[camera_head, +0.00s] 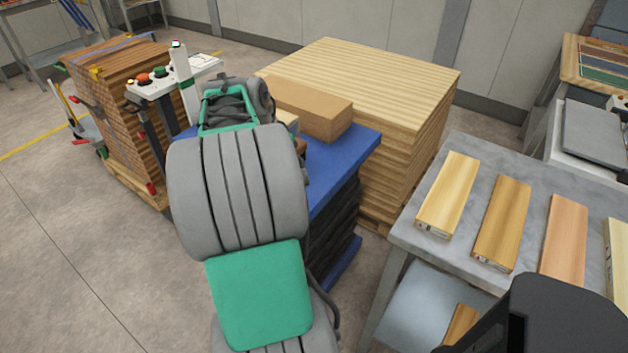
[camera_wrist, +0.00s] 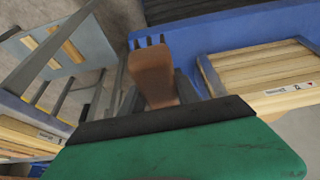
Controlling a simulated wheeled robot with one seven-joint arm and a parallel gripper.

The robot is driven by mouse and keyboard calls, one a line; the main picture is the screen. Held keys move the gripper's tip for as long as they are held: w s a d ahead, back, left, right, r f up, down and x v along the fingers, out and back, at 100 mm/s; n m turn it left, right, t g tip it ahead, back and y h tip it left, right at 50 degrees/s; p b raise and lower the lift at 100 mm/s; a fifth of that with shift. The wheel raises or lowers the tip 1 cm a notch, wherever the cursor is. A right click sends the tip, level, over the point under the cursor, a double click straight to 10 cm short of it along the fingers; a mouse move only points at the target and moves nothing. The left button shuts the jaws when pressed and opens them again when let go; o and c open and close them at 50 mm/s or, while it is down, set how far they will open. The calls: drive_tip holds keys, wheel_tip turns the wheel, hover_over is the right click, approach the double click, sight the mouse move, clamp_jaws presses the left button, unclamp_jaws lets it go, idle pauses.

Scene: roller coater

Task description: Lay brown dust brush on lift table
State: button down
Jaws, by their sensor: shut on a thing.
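The lift table (camera_head: 345,150) has a blue top over black bellows and stands at the centre of the head view, partly behind my arm. Blue parts of it also show in the wrist view (camera_wrist: 225,28). The brown dust brush (camera_wrist: 153,68) is in the wrist view, its brown body sticking out from between my fingers. My gripper (camera_wrist: 158,98) is shut on it. In the head view my arm reaches toward the lift table and hides my gripper and most of the brush. I cannot tell whether the brush touches the table.
A brown box (camera_head: 312,112) sits at the back of the blue top. A tall board stack (camera_head: 400,140) stands behind it. A grey table (camera_head: 430,250) with several wood samples is at right. A control panel (camera_head: 165,82) and brown stack (camera_head: 115,120) are at left.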

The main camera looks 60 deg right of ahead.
drive_tip(key=p, duration=0.1)
approach(316, 174)
drive_tip(key=shift+s+d+f+p, duration=0.25)
drive_tip(key=shift+d+f+p, duration=0.05)
drive_tip(key=shift+d+f, duration=0.85)
wheel_tip(316, 174, down, 3)
drive_tip(key=shift+d+r, duration=0.1)
drive_tip(key=shift+r, duration=0.1)
drive_tip(key=shift+f, duration=0.45)
drive_tip(key=c, duration=0.9)
unclamp_jaws()
drive_tip(key=shift+r, duration=0.1)
